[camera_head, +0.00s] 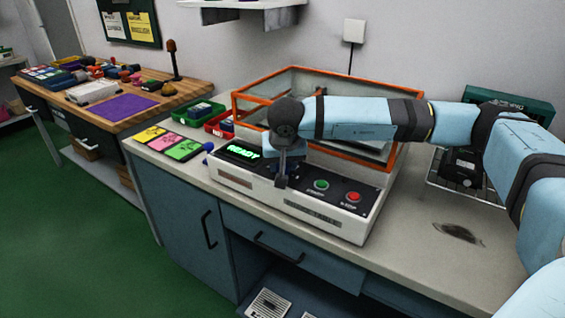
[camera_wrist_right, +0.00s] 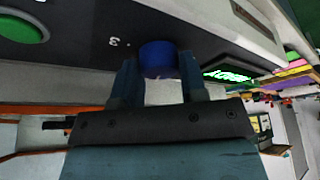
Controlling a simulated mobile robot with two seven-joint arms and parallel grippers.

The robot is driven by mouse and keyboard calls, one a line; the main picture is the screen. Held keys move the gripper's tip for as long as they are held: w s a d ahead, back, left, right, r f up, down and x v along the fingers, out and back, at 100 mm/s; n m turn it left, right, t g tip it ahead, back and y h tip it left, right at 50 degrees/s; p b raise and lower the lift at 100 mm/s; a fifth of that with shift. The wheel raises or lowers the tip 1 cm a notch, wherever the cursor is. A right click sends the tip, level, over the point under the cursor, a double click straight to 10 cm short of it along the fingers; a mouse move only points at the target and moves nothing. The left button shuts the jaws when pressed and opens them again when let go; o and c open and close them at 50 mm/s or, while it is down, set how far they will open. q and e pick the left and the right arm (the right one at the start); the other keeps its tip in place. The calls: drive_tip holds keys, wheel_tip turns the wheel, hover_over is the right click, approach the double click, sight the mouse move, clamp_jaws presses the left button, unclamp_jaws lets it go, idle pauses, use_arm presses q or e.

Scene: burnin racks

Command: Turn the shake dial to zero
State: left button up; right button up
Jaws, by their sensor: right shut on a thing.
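The shake dial is a blue knob (camera_wrist_right: 158,59) on the dark front panel of the machine (camera_head: 345,222). In the right wrist view it sits between the two fingers of my right gripper (camera_wrist_right: 157,80), which is shut on it. A "3" is printed on the panel beside the knob. In the head view my right gripper (camera_head: 284,175) points down at the panel and mostly hides the dial. A green display (camera_head: 243,153) is lit left of the gripper and seems to read "READY". My left gripper is not in view.
A green button (camera_head: 321,185) and a red button (camera_head: 353,196) are right of the dial. A clear box with an orange frame (camera_head: 270,88) stands behind the panel. Coloured cards (camera_head: 165,142) and red and green bins (camera_head: 205,111) are to the left. The counter's front right is mostly clear.

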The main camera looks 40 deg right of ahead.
idle(0.3)
drive_tip(key=o, duration=0.9)
drive_tip(key=shift+r, duration=0.1)
drive_tip(key=p+v, duration=0.2)
drive_tip(key=v, duration=1.1)
drive_tip(key=shift+s+r, duration=0.25)
drive_tip(key=shift+r, duration=0.05)
